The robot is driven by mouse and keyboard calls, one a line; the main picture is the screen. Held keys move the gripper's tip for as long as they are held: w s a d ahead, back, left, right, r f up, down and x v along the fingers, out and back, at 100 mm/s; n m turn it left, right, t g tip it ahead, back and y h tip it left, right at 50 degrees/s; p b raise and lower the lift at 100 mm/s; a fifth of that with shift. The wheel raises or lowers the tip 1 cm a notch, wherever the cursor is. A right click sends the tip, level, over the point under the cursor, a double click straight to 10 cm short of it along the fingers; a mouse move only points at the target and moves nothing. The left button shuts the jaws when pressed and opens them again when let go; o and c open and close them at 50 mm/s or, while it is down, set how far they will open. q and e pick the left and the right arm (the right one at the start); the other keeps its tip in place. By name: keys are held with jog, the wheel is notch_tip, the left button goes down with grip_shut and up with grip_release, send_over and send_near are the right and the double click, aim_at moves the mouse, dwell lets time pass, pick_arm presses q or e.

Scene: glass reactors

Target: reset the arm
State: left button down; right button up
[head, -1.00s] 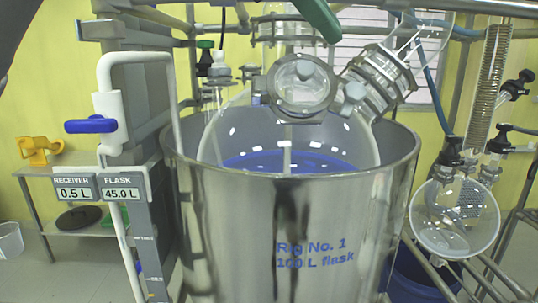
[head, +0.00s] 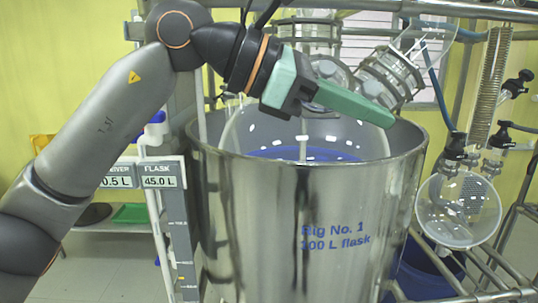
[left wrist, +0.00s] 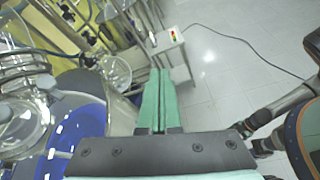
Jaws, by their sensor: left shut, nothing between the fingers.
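My left arm (head: 105,120) comes in from the left of the head view and reaches across in front of the rig. My left gripper (head: 385,118) has green fingers, shut and empty, pointing right over the big steel vessel. In the left wrist view the shut fingers (left wrist: 158,98) lie side by side with nothing between them. The steel vessel (head: 340,215) is marked "Rig No. 1 100 L flask". It holds a large glass flask (head: 265,135) with blue at its bottom. My right gripper is in neither view.
A round glass receiver flask (head: 458,210) hangs at the right on metal frame bars. A display (head: 160,181) reading 45.0 L stands left of the vessel, partly behind my arm. In the left wrist view, a cable (left wrist: 245,40) lies on pale floor (left wrist: 215,85).

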pick_arm(q)
jog(key=w+a+f+m+t+y, duration=0.1)
jog(key=w+a+f+m+t, duration=0.4)
jog(key=f+m, duration=0.6)
jog(key=w+a+f+m+t+y, duration=0.1)
jog(key=w+a+f+m+t, duration=0.1)
jog(key=a+f+m+t, duration=0.65)
jog(key=w+a+f+m+t+y, duration=0.1)
jog(key=w+a+f+m+t, duration=0.25)
jog(key=f+m, duration=0.95)
jog(key=s+a+f+n+g+y, duration=0.1)
jog(key=s+a+f+n+y, duration=0.2)
jog(key=f, duration=0.5)
jog(key=s+a+f+n+g+y, duration=0.2)
jog(key=s+f+n, duration=0.15)
jog(key=f, duration=0.35)
jog(key=s+a+f+n+g+y, duration=0.1)
jog(key=s+a+f+n+y, duration=0.15)
jog(key=f+n, duration=0.4)
jog(key=s+a+f+n+g, duration=0.1)
jog(key=s+f+g, duration=0.1)
jog(key=s+f, duration=0.4)
jog(key=s+a+f+n+g, duration=0.1)
jog(key=s+a+f+g, duration=0.1)
jog(key=s+f, duration=0.5)
jog(key=shift+s+a+f+g+y, duration=0.25)
jog(key=shift+s+g+y, duration=0.3)
jog(key=shift+s, duration=0.45)
